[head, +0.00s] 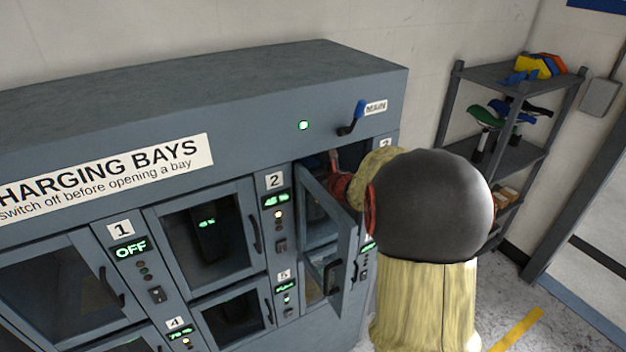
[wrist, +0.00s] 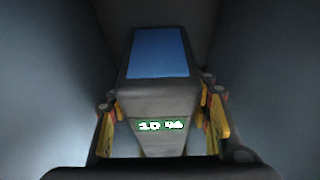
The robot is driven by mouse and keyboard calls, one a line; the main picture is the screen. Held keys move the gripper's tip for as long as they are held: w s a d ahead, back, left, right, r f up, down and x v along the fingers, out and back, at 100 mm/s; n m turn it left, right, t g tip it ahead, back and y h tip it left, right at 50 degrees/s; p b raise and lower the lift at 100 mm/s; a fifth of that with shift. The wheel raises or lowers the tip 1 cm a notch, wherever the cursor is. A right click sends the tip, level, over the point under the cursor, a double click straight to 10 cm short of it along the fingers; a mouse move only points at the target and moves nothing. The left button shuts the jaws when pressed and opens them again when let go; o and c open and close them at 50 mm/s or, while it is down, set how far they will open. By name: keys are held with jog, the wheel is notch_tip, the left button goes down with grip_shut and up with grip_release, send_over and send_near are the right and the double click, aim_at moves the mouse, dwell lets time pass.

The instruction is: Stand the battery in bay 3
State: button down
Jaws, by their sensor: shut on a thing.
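The battery (wrist: 158,92) is a grey block with a blue panel and a green display that seems to read 10 %. It shows in the wrist view between the two fingers of my gripper (wrist: 163,122), which is shut on it. Grey walls stand on both sides of it, inside a bay. In the head view my gripper (head: 337,178) reaches into the bay right of the label 2, whose door (head: 328,240) stands open. My arm hides much of this bay and its label. I cannot tell whether the battery rests on the bay floor.
The charging cabinet (head: 250,85) carries a blue main switch lever (head: 352,120) and a lit lamp. The doors of bay 1 (head: 50,285) and bay 2 (head: 208,240) are shut. A shelf rack (head: 510,75) with saddles stands at the right.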

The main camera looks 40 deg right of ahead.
jog(key=shift+x, duration=0.95)
jog(key=shift+f+b, duration=0.25)
jog(key=shift+b, duration=0.1)
jog(key=c, duration=0.9)
grip_release()
jog(key=shift+s+f, duration=0.15)
jog(key=shift+f, duration=0.1)
jog(key=p+v, duration=0.1)
jog(key=v, duration=1.1)
jog(key=shift+a+p, duration=0.1)
jog(key=shift+p, duration=0.25)
